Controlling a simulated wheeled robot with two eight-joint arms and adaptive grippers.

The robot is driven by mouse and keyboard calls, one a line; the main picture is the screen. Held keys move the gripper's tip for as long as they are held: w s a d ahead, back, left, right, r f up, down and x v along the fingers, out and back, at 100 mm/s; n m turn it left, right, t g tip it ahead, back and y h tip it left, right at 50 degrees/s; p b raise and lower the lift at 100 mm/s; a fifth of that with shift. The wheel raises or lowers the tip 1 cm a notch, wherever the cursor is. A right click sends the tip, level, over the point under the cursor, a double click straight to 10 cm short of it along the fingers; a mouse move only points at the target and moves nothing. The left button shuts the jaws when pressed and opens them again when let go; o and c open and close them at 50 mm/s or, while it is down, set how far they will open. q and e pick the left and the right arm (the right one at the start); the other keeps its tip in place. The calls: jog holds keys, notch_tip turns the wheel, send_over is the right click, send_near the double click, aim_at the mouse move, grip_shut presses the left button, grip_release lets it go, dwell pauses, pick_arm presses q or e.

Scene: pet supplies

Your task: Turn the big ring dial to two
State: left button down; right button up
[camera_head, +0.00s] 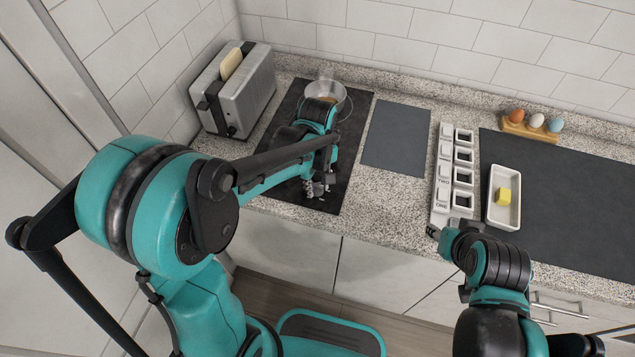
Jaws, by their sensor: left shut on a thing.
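I cannot make out a big ring dial for certain. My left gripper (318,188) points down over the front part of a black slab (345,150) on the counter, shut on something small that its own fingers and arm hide. A pale panel (441,200) stands to the right, with a column of several dark square openings and word labels; the nearest label seems to read ONE. My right gripper (434,231) is just in front of the panel's near end, and its jaws are too small to read.
A toaster (236,95) is at the left. A grey mat (396,137) lies between slab and panel. A white dish (493,208) with a yellow block and an egg holder (530,132) are right.

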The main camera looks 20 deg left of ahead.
aim_at(317, 185)
pick_arm(q)
jog(key=m, duration=0.5)
jog(key=shift+m, duration=0.3)
jog(key=m, duration=0.4)
jog(key=shift+m+p, duration=0.3)
jog(key=shift+p, duration=0.05)
jog(key=c, duration=1.2)
grip_release()
jog(key=shift+o, duration=0.2)
notch_tip(317, 185, up, 12)
